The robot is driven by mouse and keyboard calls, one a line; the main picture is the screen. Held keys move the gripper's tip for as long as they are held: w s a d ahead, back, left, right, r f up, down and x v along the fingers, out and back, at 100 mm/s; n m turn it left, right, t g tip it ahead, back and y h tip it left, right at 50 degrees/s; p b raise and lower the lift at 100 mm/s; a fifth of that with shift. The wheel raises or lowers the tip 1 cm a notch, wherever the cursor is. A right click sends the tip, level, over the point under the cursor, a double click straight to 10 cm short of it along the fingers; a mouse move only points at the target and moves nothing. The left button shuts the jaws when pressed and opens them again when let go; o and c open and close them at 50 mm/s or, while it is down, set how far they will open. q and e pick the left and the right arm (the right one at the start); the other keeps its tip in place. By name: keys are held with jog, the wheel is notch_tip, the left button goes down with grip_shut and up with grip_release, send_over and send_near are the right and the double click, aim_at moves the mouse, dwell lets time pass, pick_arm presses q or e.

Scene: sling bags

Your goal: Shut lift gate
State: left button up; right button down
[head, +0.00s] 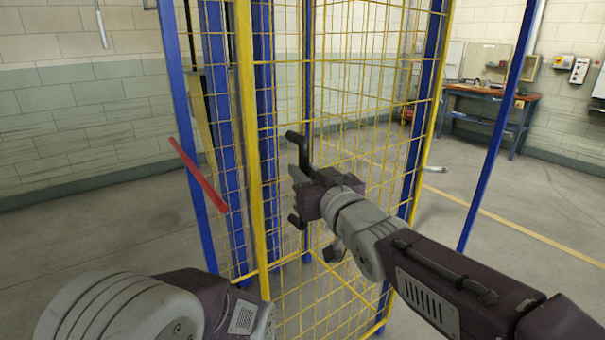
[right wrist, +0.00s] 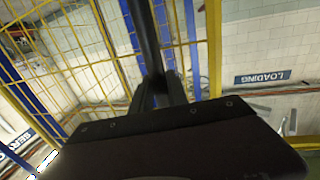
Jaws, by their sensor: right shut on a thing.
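The lift gate is a yellow wire-mesh panel (head: 345,130) with a yellow upright (head: 245,120) on its left side; it stands upright among blue posts. A dark bar-shaped handle (head: 302,148) is in front of the mesh. My right gripper (head: 303,183) is shut on this handle. In the right wrist view the dark handle (right wrist: 143,40) runs up from between the fingertips (right wrist: 157,90). The fingers' exact contact is partly hidden by the gripper body. My left arm shows at the lower left, but its gripper is out of view.
A red bar (head: 197,174) sticks out at the blue post (head: 190,130) left of the gate. Another blue post (head: 497,130) stands on the right. A workbench (head: 488,98) is against the back wall. The floor (head: 500,240) at right is largely clear.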

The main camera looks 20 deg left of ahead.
jog(key=shift+a+f, duration=0.1)
jog(key=shift+f, duration=0.05)
jog(key=shift+s, duration=0.1)
jog(key=c, duration=1.3)
grip_release()
jog(key=shift+s, duration=0.1)
jog(key=v, duration=0.9)
